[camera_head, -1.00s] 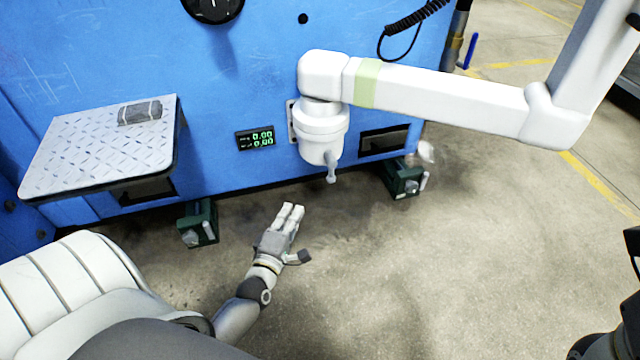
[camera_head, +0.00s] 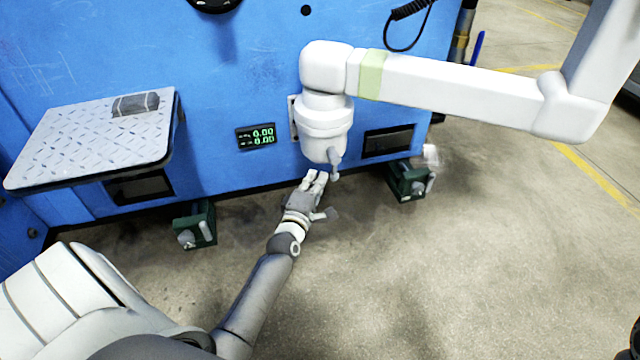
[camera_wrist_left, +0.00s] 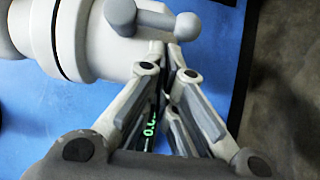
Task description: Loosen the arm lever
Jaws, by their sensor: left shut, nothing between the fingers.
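The arm lever (camera_head: 335,163) is a small grey handle hanging from the underside of the white arm joint (camera_head: 326,125) on the blue machine. In the left wrist view the lever (camera_wrist_left: 160,18) sticks out from the white joint (camera_wrist_left: 90,35) and ends in a rounded knob. My left gripper (camera_head: 318,176) is just below and left of the lever in the head view. In the left wrist view its fingertips (camera_wrist_left: 170,45) are together with nothing between them, close to the lever's knob. I cannot tell whether they touch it. My right gripper is not in view.
The white arm (camera_head: 450,85) of the machine reaches right from the joint. A green digital display (camera_head: 256,137) is left of the joint. A metal tray (camera_head: 60,150) with a grey roll (camera_head: 135,104) juts out at left. Green feet (camera_head: 195,225) stand on the open concrete floor.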

